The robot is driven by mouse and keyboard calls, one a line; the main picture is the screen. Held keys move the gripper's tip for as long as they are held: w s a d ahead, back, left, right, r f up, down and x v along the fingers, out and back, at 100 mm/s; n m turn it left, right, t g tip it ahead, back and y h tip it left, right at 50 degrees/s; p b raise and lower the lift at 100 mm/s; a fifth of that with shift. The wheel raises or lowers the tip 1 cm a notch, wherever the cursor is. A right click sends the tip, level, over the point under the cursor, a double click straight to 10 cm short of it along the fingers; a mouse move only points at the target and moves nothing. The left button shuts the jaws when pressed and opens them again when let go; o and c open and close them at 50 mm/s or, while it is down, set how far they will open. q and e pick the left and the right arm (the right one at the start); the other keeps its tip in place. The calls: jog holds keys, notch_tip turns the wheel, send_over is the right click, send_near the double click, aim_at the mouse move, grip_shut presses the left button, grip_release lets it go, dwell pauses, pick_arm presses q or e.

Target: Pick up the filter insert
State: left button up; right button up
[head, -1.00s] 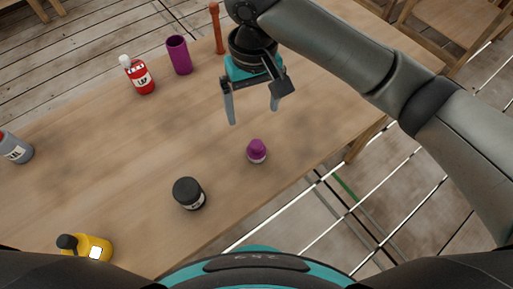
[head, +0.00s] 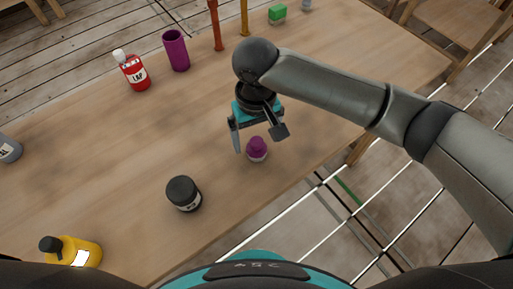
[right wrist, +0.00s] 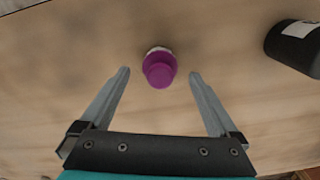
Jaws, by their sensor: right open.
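A small purple piece with a rounded knob and a pale lower band (head: 257,148) stands on the wooden table; I take it as the filter insert. It also shows in the right wrist view (right wrist: 159,70), at the mouth of the jaws, between and slightly beyond the fingertips. My right gripper (head: 258,142) is open, with its fingers pointing down around the purple piece. In the right wrist view neither finger visibly touches it. My left gripper is not in view.
A black jar (head: 184,194) stands left of and nearer than the purple piece.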

aim_at(256, 141)
notch_tip(256, 141, down, 3)
jog(key=shift+d+f+b, duration=0.1)
jog(key=shift+b, duration=0.25)
grip_shut()
notch_tip(256, 141, up, 20)
jog(key=p, duration=0.6)
jog(key=shift+r, duration=0.2)
